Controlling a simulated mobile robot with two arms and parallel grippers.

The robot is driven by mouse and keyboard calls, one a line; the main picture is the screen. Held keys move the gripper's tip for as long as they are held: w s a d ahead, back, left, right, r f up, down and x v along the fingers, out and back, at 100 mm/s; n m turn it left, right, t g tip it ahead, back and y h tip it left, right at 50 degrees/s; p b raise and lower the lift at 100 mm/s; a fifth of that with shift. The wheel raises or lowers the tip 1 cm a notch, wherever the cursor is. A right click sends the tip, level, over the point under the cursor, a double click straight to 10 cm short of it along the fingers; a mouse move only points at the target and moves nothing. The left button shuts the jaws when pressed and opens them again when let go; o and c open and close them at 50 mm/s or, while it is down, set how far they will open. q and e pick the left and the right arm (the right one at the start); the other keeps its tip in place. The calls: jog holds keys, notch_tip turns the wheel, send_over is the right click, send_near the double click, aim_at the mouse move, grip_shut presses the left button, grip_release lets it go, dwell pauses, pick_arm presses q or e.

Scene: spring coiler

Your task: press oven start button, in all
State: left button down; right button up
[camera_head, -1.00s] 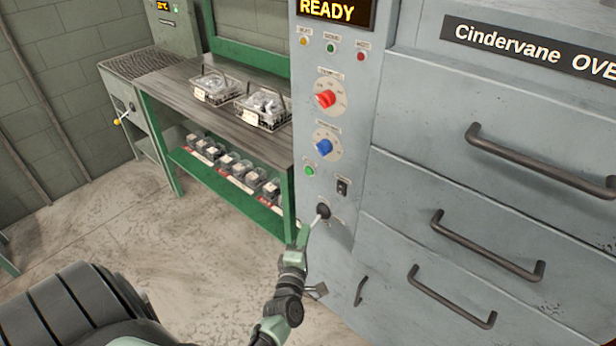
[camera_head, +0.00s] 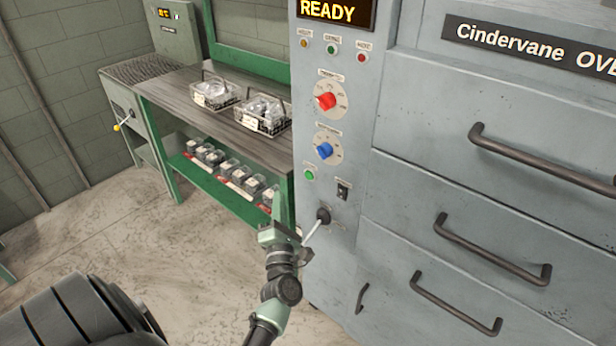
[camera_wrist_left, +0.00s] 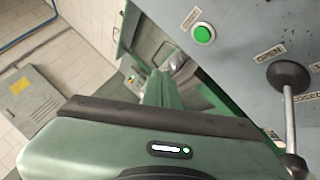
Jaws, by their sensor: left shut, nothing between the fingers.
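The oven (camera_head: 440,110) is a large grey cabinet with a display reading READY (camera_head: 335,10). A green round button (camera_head: 309,174) sits low on its control panel, under the blue knob (camera_head: 323,151). The button shows larger in the left wrist view (camera_wrist_left: 203,33). My left gripper (camera_head: 277,205) is shut and empty, pointing up, left of and below the button and apart from it in the picture. My right gripper is not seen.
A red knob (camera_head: 326,101), three small lamps and a black switch (camera_head: 343,191) are on the same panel. Drawer handles (camera_head: 490,249) stick out at right. A green-framed bench (camera_head: 190,90) with wire baskets (camera_head: 264,112) stands at left. Open floor lies in front of it.

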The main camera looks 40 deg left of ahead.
aim_at(309, 176)
pick_arm(q)
jog(key=w+b, duration=0.2)
jog(key=w, duration=0.6)
jog(key=shift+d, duration=0.3)
jog(key=shift+w, duration=0.15)
dwell(1.6)
jog(key=shift+w+b, duration=0.3)
jog(key=shift+w+d, duration=0.1)
jog(key=shift+w, duration=0.25)
dwell(0.6)
jog(key=shift+s, duration=0.8)
